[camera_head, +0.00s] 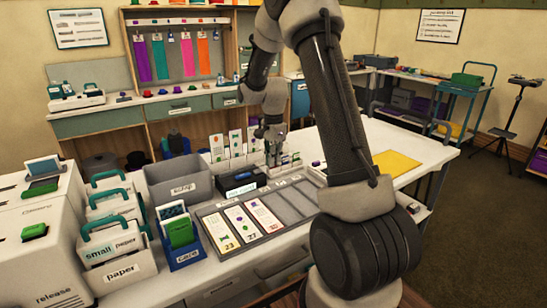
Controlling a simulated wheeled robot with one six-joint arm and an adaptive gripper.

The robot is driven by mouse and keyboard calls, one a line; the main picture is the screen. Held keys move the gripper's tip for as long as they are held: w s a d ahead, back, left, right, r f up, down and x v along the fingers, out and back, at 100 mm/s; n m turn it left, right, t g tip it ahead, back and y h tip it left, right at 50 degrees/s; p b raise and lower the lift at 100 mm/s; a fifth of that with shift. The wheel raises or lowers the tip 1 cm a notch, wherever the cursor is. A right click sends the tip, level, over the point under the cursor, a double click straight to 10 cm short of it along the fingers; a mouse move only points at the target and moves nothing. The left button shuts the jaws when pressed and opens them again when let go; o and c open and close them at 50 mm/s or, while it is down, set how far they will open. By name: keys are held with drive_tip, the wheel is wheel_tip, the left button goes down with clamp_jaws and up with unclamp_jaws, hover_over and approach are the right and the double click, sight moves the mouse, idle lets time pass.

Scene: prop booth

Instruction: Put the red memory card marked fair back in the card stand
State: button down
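My gripper (273,158) points down over the far middle of the white table, at the right end of a row of upright printed cards (235,143). Its fingers are small and dark here, and I cannot tell whether they are open or shut or hold anything. A low pale stand (291,160) with small pieces on it is right beside the fingers, partly hidden by them; I cannot tell if it is the card stand. I cannot make out a red memory card or the word fair anywhere. My forearm hides part of the table to the right.
A grey tray (213,222) with several long printed cards lies in front. A grey scrap bin (165,187), a black box (240,184), a blue card holder (186,257) and white paper boxes (122,267) stand left. A yellow sheet (397,163) lies right, with clear table around it.

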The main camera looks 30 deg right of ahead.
drive_tip(key=shift+f, duration=0.1)
idle(0.3)
drive_tip(key=c, duration=1.6)
unclamp_jaws()
drive_tip(key=shift+o, duration=0.2)
wheel_tip(320, 180, up, 12)
